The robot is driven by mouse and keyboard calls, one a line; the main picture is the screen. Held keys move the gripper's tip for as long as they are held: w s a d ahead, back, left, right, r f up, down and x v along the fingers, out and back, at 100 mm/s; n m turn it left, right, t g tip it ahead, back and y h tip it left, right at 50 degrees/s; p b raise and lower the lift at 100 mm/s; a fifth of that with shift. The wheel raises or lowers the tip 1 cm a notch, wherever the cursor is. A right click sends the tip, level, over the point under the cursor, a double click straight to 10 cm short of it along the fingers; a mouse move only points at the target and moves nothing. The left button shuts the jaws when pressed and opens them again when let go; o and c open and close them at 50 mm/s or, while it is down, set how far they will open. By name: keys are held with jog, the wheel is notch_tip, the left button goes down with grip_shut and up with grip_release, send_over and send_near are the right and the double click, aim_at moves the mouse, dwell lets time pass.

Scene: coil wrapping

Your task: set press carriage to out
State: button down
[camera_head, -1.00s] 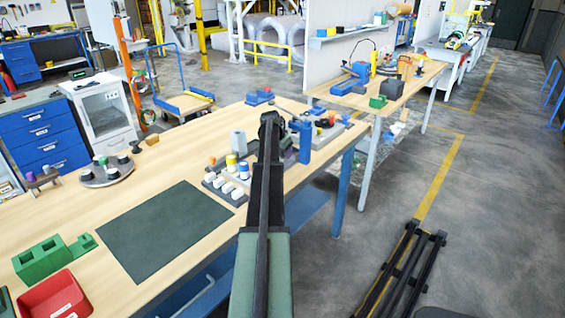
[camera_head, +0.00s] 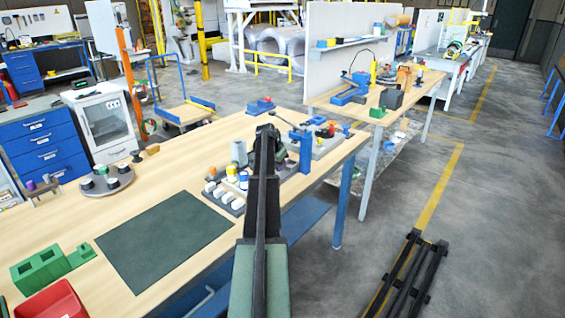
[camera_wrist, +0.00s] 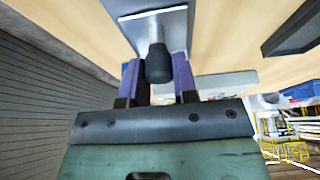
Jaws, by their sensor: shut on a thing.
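My gripper (camera_wrist: 158,72) has its two purple fingers on either side of a black rounded knob (camera_wrist: 158,62) in the wrist view, shut on it. The knob stands in front of a shiny grey metal plate (camera_wrist: 178,25); I cannot tell how far that part is slid. In the head view a blue upright press frame (camera_head: 304,152) stands near the right end of the wooden bench, just right of my arm's dark end. My arm hides the fingers, the knob and most of the press carriage there.
Left of my arm are a grey tray with white pieces (camera_head: 222,196), a grey block (camera_head: 239,152) and a dark green mat (camera_head: 165,240). A second bench (camera_head: 425,80) stands behind right. A black rack (camera_head: 403,275) lies on the floor at right, with open floor around it.

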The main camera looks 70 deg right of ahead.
jog(key=a, duration=0.2)
jog(key=w+a, duration=0.1)
jog(key=a, duration=0.1)
jog(key=w+a, duration=0.1)
jog(key=a, duration=0.2)
jog(key=shift+w+a, duration=0.1)
jog(key=shift+w, duration=0.1)
jog(key=c, duration=0.9)
grip_release()
jog(key=shift+w+a, duration=0.1)
jog(key=shift+a, duration=0.05)
jog(key=shift+r, duration=0.1)
jog(key=shift+r+p, duration=0.35)
jog(key=shift+p, duration=0.1)
jog(key=p+v, duration=0.9)
jog(key=v, duration=0.1)
jog(key=shift+w, duration=0.1)
jog(key=shift+f, duration=0.1)
